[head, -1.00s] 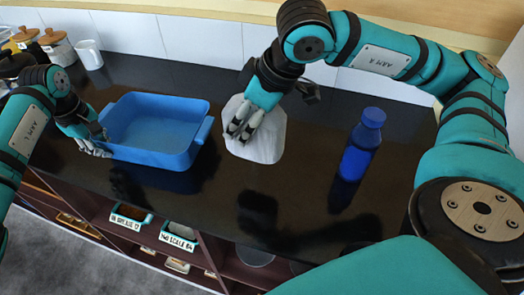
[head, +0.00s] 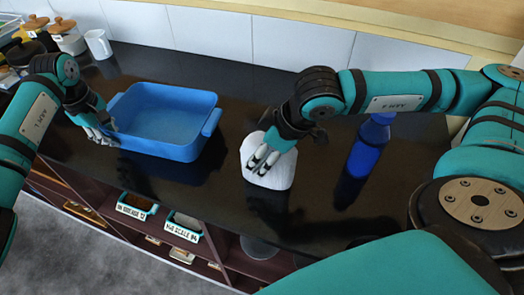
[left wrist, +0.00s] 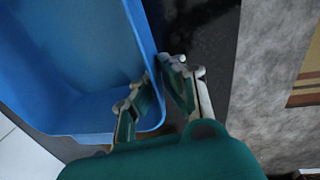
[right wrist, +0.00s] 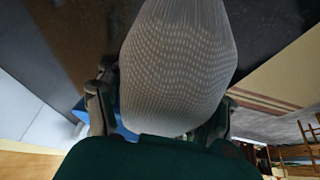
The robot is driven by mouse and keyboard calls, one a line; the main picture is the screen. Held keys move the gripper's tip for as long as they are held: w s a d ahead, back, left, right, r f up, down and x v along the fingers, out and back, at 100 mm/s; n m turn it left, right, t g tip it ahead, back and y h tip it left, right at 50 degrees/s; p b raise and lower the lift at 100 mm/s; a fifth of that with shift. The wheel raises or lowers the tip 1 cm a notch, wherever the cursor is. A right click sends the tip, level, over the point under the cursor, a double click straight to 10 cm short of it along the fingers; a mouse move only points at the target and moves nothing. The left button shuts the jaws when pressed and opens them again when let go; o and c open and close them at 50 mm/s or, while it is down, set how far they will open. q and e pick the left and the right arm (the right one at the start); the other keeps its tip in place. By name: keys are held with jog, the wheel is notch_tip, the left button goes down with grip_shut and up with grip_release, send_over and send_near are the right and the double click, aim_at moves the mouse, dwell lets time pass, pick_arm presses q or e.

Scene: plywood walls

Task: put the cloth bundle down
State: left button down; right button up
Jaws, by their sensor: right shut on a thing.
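The white cloth bundle (head: 273,176) is over the dark counter, between the blue tub and the blue bottle in the head view. My right gripper (head: 262,160) is shut on its upper part. In the right wrist view the bundle (right wrist: 180,65) fills the middle between the fingers. Its dark shadow or reflection lies close below it; I cannot tell whether its base touches the counter. My left gripper (head: 103,134) is at the left end of the blue tub (head: 165,148). In the left wrist view its fingers (left wrist: 158,80) straddle the tub wall; their grip is unclear.
A blue bottle (head: 366,148) stands right of the bundle, close to my right forearm. A white mug (head: 98,44) and lidded jars (head: 66,38) are at the back left. The dark counter (head: 225,215) is bare in front of the bundle. Labelled bins (head: 137,205) sit on shelves below.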

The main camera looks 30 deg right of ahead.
jog(key=o, duration=1.3)
jog(key=shift+f, duration=0.1)
jog(key=v, duration=1.2)
jog(key=shift+v, duration=3.15)
jog(key=shift+c, duration=0.2)
